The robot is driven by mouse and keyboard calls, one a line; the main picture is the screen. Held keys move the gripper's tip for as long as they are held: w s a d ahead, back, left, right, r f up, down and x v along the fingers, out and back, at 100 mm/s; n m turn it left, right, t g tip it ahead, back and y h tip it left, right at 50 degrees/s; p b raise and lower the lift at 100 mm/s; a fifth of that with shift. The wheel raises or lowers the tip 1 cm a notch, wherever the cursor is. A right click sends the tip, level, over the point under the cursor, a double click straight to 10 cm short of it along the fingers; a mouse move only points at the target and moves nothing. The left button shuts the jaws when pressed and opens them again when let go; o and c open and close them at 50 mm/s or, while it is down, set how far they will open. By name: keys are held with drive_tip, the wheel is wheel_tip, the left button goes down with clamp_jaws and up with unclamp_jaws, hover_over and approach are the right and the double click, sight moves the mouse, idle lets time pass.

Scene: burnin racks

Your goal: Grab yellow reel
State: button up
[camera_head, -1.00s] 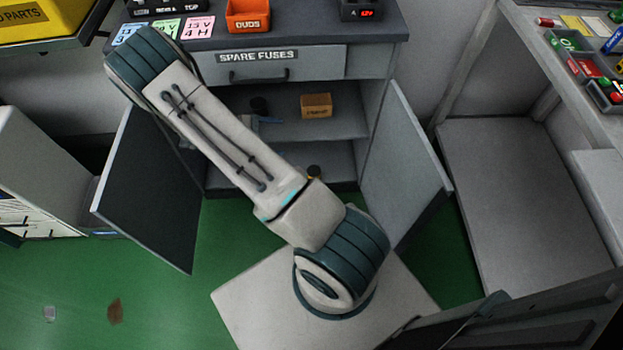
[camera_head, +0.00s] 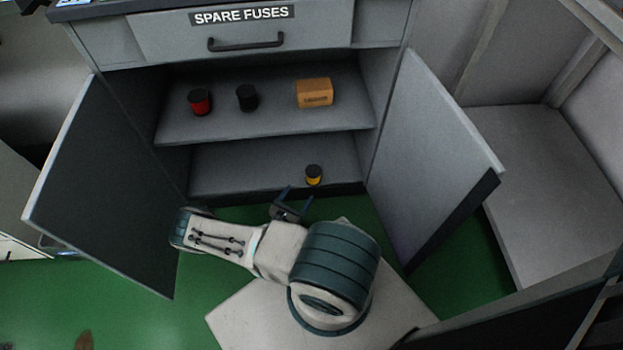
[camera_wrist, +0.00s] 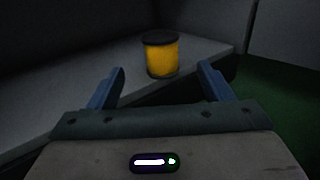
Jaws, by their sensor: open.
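The yellow reel (camera_head: 314,175), a small upright cylinder with a black top, stands on the cabinet's bottom shelf (camera_head: 235,172), near its front edge and right of the middle. In the wrist view the yellow reel (camera_wrist: 162,54) stands ahead of my gripper (camera_wrist: 160,80), roughly centred between the two blue fingers and beyond their tips. My gripper also shows in the head view (camera_head: 297,194), low in front of the shelf and left of the reel. It is open and empty, and the reel is apart from it.
The upper shelf (camera_head: 270,125) holds a red reel (camera_head: 200,102), a black reel (camera_head: 246,98) and a brown box (camera_head: 315,93). The left door (camera_head: 105,190) and right door (camera_head: 430,160) stand open on either side. The SPARE FUSES drawer (camera_head: 250,35) is shut above.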

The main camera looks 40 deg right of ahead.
drive_tip(key=b, duration=0.2)
approach(316, 168)
drive_tip(key=d, duration=0.1)
drive_tip(key=w+d+f, duration=0.2)
drive_tip(key=shift+d, duration=0.35)
drive_tip(key=shift+b+x, duration=1.2)
drive_tip(key=shift+x, duration=1.9)
drive_tip(key=shift+r, duration=0.25)
drive_tip(key=c, duration=1.2)
drive_tip(key=shift+c, duration=0.2)
